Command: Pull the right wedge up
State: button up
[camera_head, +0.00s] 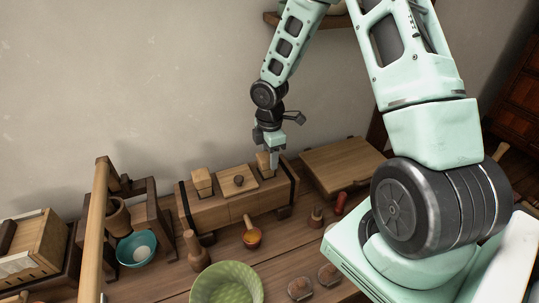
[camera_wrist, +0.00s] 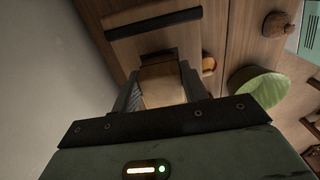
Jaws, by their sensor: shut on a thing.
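The wooden press block (camera_head: 215,213) lies on the bench against the wall, with dark bands at its ends. The right wedge (camera_head: 263,163) is a pale wooden piece standing upright in its top near the right end. My gripper (camera_head: 274,160) points down at it and is shut on it. In the wrist view, the wedge (camera_wrist: 162,84) sits between the two fingers of my gripper (camera_wrist: 158,78). Its lower end meets a dark slot in the block, and I cannot tell how deep it sits. The left wedge (camera_head: 202,181) stands in the block's left end.
A knobbed lid (camera_head: 239,184) lies between the wedges. A flat wooden board (camera_head: 341,166) is to the right. A teal bowl (camera_head: 137,247) is at left.

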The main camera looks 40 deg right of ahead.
jog(key=o, duration=1.4)
jog(key=shift+r, duration=0.35)
jog(key=shift+f, duration=0.1)
notch_tip(320, 180, up, 17)
jog(key=shift+r, duration=0.2)
